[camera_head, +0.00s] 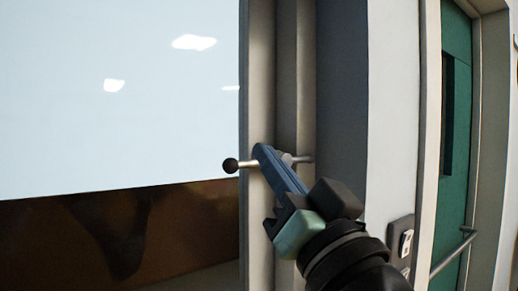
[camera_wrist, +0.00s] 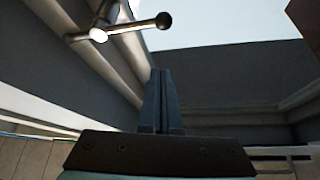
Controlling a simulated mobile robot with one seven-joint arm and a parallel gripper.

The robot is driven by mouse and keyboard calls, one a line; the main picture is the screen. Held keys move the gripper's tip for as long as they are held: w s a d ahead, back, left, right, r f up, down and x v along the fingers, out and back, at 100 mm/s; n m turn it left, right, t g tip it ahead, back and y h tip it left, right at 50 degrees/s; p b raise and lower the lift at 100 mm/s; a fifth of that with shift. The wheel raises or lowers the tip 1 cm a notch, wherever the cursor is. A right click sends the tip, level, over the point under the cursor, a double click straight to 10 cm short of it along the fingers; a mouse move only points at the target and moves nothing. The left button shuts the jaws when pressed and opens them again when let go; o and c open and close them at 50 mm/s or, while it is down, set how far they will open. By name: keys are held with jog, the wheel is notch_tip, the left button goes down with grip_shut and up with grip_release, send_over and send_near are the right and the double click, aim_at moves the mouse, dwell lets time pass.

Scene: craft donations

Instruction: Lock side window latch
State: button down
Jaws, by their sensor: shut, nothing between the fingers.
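The window latch handle (camera_head: 246,163) is a thin metal rod with a black ball at its left end. It lies about level across the window frame in the head view. In the wrist view the latch rod (camera_wrist: 128,28) runs from a round metal hub to the ball at the top. My gripper (camera_head: 262,150) crosses in front of the rod in the head view and hides its middle. In the wrist view my gripper (camera_wrist: 160,73) is shut and empty, its tips below the ball with a gap in the picture. Contact with the rod cannot be told.
The window pane (camera_head: 120,80) is left of the latch, pale above and dark brown below. The beige window frame (camera_head: 262,80) stands upright beside it. On the right are a white wall (camera_head: 395,110), a switch plate (camera_head: 401,240) and a green door (camera_head: 455,150) with a bar handle.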

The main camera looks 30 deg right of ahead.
jog(key=v, duration=0.3)
jog(key=shift+s+f+b, duration=0.1)
jog(key=shift+s+b, duration=0.2)
jog(key=shift+d, duration=0.1)
